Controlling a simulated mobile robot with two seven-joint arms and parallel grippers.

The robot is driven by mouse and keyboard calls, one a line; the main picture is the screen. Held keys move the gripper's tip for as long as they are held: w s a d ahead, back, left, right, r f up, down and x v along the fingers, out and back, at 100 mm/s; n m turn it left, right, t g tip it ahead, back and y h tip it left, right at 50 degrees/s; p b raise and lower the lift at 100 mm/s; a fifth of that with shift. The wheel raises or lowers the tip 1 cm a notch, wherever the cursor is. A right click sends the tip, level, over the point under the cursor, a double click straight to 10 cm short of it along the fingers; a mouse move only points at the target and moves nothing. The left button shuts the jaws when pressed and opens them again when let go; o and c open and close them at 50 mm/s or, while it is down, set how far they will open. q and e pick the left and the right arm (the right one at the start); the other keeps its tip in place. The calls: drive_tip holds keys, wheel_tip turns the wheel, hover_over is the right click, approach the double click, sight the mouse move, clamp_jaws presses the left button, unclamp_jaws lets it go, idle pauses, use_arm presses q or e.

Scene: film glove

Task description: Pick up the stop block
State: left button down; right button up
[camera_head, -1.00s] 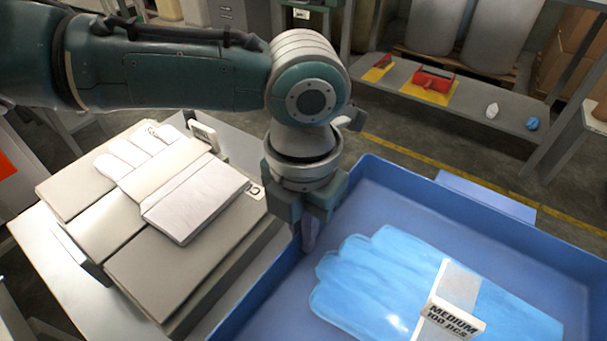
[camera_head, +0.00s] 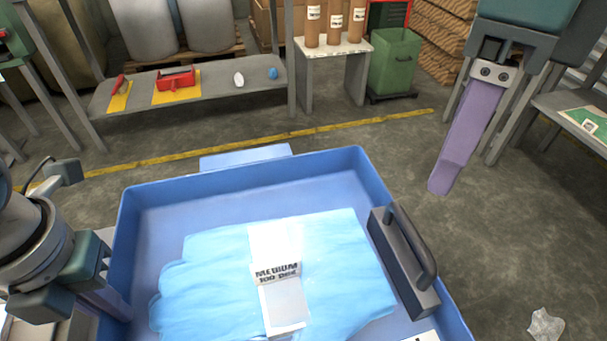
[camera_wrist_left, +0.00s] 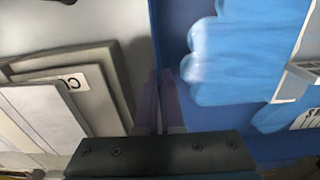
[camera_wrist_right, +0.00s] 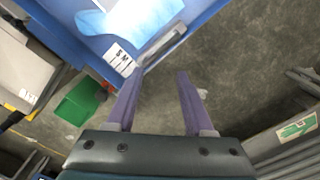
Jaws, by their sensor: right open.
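The stop block (camera_head: 405,262) is a dark grey bar with a raised handle. It stands inside the blue tray (camera_head: 240,175) along its right side, beside the stack of blue gloves (camera_head: 205,265). In the right wrist view the block (camera_wrist_right: 165,45) lies ahead of the fingers. My right gripper (camera_head: 440,186) is open and empty, right of the tray and apart from the block. Its fingers show in the right wrist view (camera_wrist_right: 157,78).
A white band with a MEDIUM label (camera_head: 277,272) crosses the gloves. A size card (camera_wrist_right: 120,57) lies near the block. A grey shelf (camera_head: 200,88) stands behind, with a green bin (camera_head: 395,65) at back right.

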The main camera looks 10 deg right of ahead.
sight(414, 231)
wheel_tip(414, 231, down, 12)
drive_tip(key=m, duration=0.8)
drive_tip(key=shift+r+m, duration=0.25)
drive_tip(key=shift+m, duration=0.05)
drive_tip(key=shift+c, duration=0.3)
clamp_jaws()
drive_tip(key=shift+r, duration=0.15)
idle(0.7)
